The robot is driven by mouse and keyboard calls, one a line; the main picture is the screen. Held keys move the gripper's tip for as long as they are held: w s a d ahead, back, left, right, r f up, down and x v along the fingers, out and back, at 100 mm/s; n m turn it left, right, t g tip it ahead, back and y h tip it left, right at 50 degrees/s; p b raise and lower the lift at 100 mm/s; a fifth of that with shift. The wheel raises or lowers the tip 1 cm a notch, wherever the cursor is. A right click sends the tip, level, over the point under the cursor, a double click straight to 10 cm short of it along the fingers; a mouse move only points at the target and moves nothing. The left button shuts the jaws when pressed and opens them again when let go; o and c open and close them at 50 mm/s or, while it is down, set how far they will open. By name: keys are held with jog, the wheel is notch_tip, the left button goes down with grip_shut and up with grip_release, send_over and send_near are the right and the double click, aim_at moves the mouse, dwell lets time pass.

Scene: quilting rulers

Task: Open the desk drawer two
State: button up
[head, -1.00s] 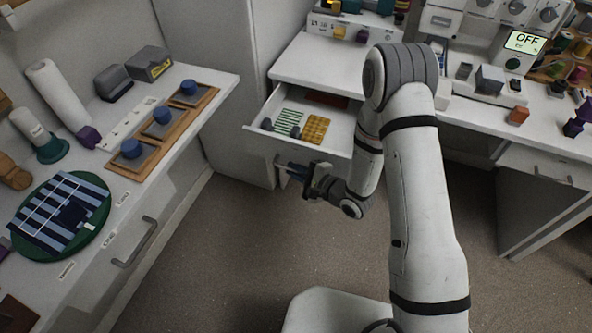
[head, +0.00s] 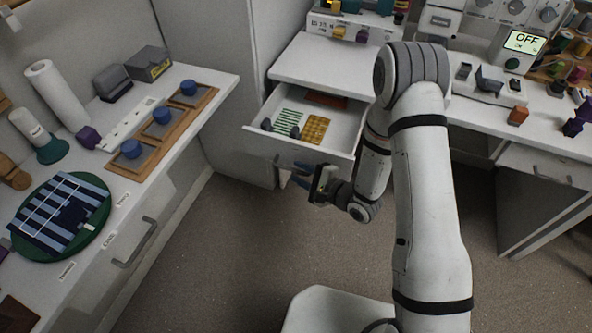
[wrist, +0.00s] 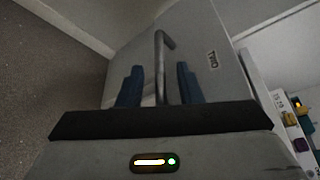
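The desk drawer (head: 330,145) under the white desk top stands pulled out, with its inside in view. In the wrist view a front panel (wrist: 205,85) marked TWO, seemingly this drawer's front, carries a grey bar handle (wrist: 164,45). My gripper (head: 294,175) is just in front of the drawer front. Its blue fingers (wrist: 160,70) are spread apart, with the handle seen between them and clear space on both sides. The gripper holds nothing. How far the fingertips reach past the handle is hard to tell.
Green-striped fabric (head: 289,122) and a yellow patterned piece (head: 315,129) lie in the drawer. At the left, a counter (head: 215,80) holds a green round mat (head: 101,222) and blue knobs. Another closed drawer (head: 545,168) is at the right. The floor (head: 230,255) in front is clear.

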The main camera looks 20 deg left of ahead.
jog(key=v, duration=0.5)
jog(key=shift+s+d+r, duration=0.1)
jog(key=shift+d, duration=0.1)
jog(key=shift+s, duration=0.1)
